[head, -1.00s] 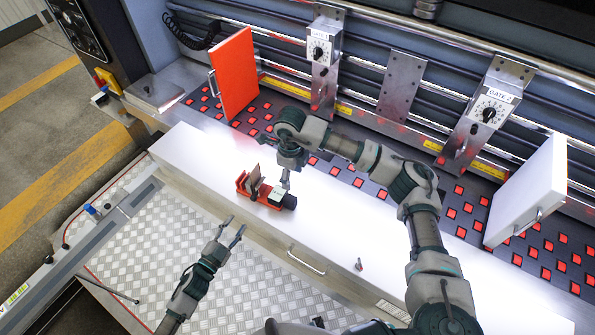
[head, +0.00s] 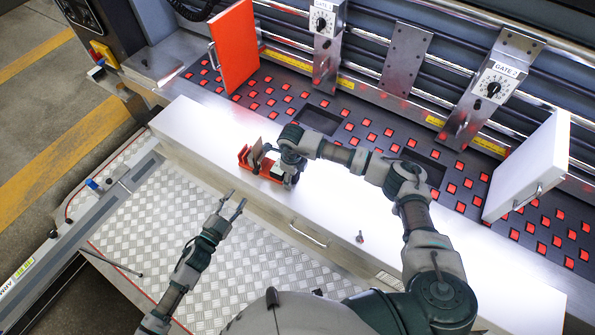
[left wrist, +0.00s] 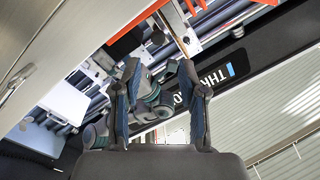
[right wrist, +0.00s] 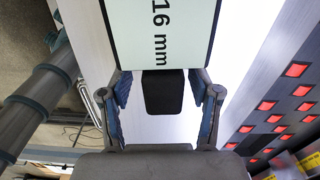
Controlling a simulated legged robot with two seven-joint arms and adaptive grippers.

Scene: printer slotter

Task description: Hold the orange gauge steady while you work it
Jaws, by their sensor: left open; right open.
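The orange gauge (head: 243,155) lies on the white ledge in the head view, with a brown upright plate (head: 256,153) at its left part. My right gripper (head: 288,181) is at the gauge's right end, partly hidden by its own wrist. A black knob (right wrist: 164,92) shows between the open right fingers, with gaps on both sides. My left gripper (head: 236,199) is open and empty, in front of the ledge and apart from the gauge. Its spread fingers (left wrist: 159,92) show in the left wrist view.
An orange panel (head: 234,50) and a white panel (head: 528,170) with handles stand on the perforated bed behind the ledge. Gate units with dials (head: 494,88) hang above it. A small bolt-like piece (head: 360,237) stands on the ledge. The ledge right of the gauge is mostly clear.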

